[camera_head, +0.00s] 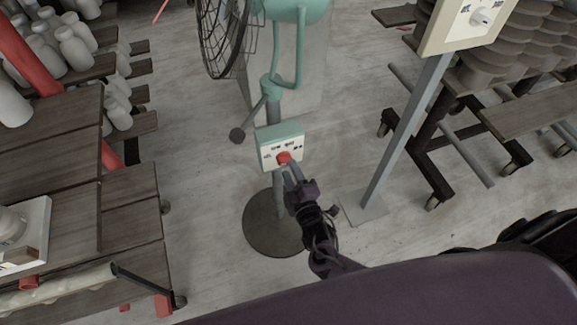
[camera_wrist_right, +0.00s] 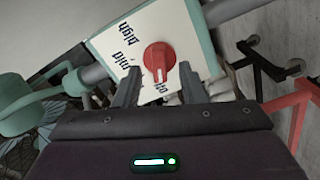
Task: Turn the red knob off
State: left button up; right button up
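The red knob (camera_head: 283,158) is on the white front of a small teal-edged control box (camera_head: 280,138) on the fan's post. In the right wrist view the knob (camera_wrist_right: 159,57) sits among printed labels that appear upside down; "high" and "mid" can be read. Its pale pointer mark faces the bottom of that view, towards a label partly hidden by my gripper. My right gripper (camera_head: 291,170) is at the knob, its fingers apart. The fingertips lie either side of the knob's lower part, with gaps visible; contact cannot be told. My left gripper is not in view.
The teal fan (camera_head: 225,35) stands above the box on a round dark base (camera_head: 262,222). Wooden shelving (camera_head: 50,150) with pale bottles is at left. A grey post (camera_head: 405,130) with another switch panel (camera_head: 468,22) and a wheeled rack (camera_head: 440,150) are at right.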

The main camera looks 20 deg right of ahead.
jog(key=s, duration=0.5)
jog(key=shift+s+d, duration=0.1)
jog(key=shift+s, duration=0.05)
jog(key=s+d+f+m+g+p, duration=0.1)
jog(key=s+d+f+m+g, duration=0.2)
jog(key=f, duration=0.4)
jog(key=s+d+f+m+g+h, duration=0.1)
jog(key=s+d+f+g, duration=0.2)
jog(key=f, duration=0.5)
jog(key=s+d+f+m+g+p, duration=0.1)
jog(key=s+f+m+g, duration=0.15)
jog(key=s+f, duration=0.35)
jog(key=s+f+m+g, duration=0.2)
jog(key=s+f+g, duration=0.2)
jog(key=s, duration=0.7)
jog(key=s+f+m+g+p, duration=0.1)
jog(key=s+f+m+g, duration=0.2)
jog(key=s+f, duration=0.4)
jog(key=s+g, duration=0.1)
jog(key=s, duration=0.3)
jog(key=shift+d, duration=0.15)
jog(key=shift+g, duration=0.25)
